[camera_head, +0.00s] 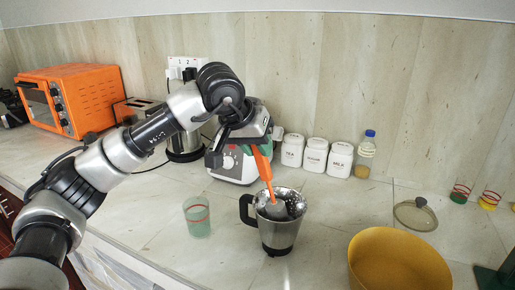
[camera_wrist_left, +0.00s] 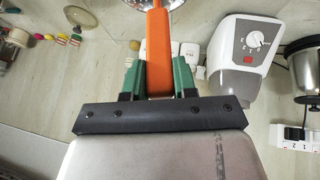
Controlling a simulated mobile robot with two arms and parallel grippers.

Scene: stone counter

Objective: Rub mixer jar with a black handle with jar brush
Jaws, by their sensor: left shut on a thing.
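The metal mixer jar with a black handle (camera_head: 279,238) stands upright on the counter, its handle toward the left. The jar brush (camera_head: 262,164) has an orange handle and a pale head. My left gripper (camera_head: 258,147) is shut on the brush handle above the jar. The brush points down, slightly tilted, with its head inside the jar mouth; whether it touches the inner wall I cannot tell. In the left wrist view the orange brush handle (camera_wrist_left: 158,52) sits between the green fingertips, and part of the jar shows at the top edge. My right gripper is not in view.
A glass (camera_head: 197,217) stands left of the jar, and a yellow bowl (camera_head: 398,262) at front right. The mixer base (camera_head: 233,165), white canisters (camera_head: 316,155), a blue-capped bottle (camera_head: 365,156) and a glass lid (camera_head: 415,214) are behind. An orange oven (camera_head: 88,98) is far left.

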